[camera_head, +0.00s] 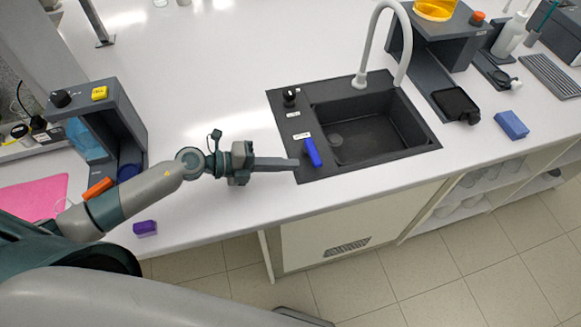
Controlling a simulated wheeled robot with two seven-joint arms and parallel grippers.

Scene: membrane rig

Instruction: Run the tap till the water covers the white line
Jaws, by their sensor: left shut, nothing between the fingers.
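The white gooseneck tap (364,52) stands at the back of the black sink (437,147) and arches over its basin. I see no water stream, and I cannot make out a white line inside the basin. On the sink's left deck are a blue lever (312,152) near the front and a black knob (290,96) near the back, each with a small white label. My left gripper (293,163) is shut and empty, with its tips over the deck's left edge, just left of the blue lever. I cannot tell whether they touch it. My right gripper is not in view.
A grey stand (127,112) with a yellow button stands at the left, near a pink mat (35,196). A purple block (145,228) lies near the front edge. A blue block (511,125) and black tray (455,104) lie right of the sink. The counter behind the sink is clear.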

